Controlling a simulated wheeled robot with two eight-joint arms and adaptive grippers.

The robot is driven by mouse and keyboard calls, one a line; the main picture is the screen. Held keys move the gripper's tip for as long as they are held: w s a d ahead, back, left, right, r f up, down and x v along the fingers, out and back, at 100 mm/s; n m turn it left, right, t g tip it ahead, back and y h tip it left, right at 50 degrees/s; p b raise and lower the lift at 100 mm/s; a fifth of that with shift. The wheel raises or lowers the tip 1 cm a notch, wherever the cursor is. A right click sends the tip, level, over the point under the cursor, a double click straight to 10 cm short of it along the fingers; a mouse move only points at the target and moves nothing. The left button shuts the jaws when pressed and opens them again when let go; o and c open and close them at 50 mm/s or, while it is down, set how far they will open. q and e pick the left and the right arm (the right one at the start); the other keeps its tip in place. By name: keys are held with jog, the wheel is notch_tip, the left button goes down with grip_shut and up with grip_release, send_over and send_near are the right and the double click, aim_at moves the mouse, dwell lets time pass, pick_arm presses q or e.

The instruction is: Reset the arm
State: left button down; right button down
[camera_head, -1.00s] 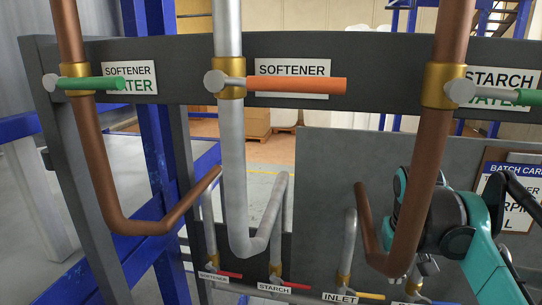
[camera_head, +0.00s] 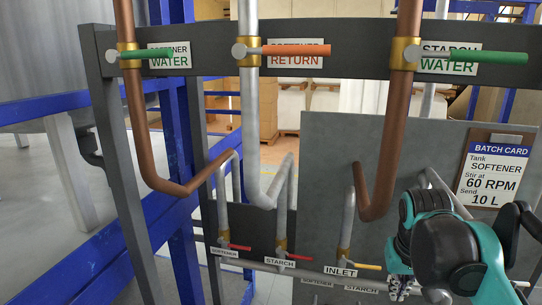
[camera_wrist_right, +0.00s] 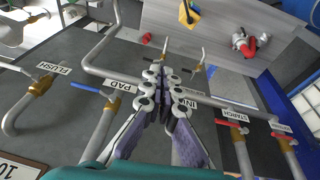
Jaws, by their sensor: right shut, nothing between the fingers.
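My right arm comes in at the lower right of the head view. Its teal and black wrist hides part of the grey panel, and its gripper (camera_head: 399,287) points down beside the lower pipes, partly hidden. In the right wrist view the gripper (camera_wrist_right: 166,78) has its fingers together with nothing between them, over the INLET label (camera_wrist_right: 190,104). I cannot tell whether it touches the pipe there. My left gripper is in neither view.
A dark rack carries upper valves with a green softener water handle (camera_head: 159,54), an orange return handle (camera_head: 296,50) and a green starch water handle (camera_head: 485,57). Lower valves include a yellow inlet handle (camera_head: 366,266). A batch card (camera_head: 495,172) hangs at right. Blue frames (camera_head: 70,104) stand left.

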jog(key=s+a+f+t+b, duration=0.1)
jog(key=s+a+f+b, duration=0.2)
jog(key=f+b, duration=0.5)
jog(key=s+a+f+n+t+y+b, duration=0.1)
jog(key=f+b, duration=0.8)
jog(key=f, duration=1.2)
jog(key=s+a+f+n+t+b, duration=0.1)
jog(key=s+a+f+t+b, duration=0.1)
jog(key=s+a+f+b, duration=0.3)
notch_tip(320, 180, down, 10)
jog(key=s+b, duration=0.1)
jog(key=b, duration=0.3)
jog(key=shift+s+a+f+t, duration=0.15)
jog(key=shift+s+f+t, duration=0.05)
jog(key=shift+t, duration=0.1)
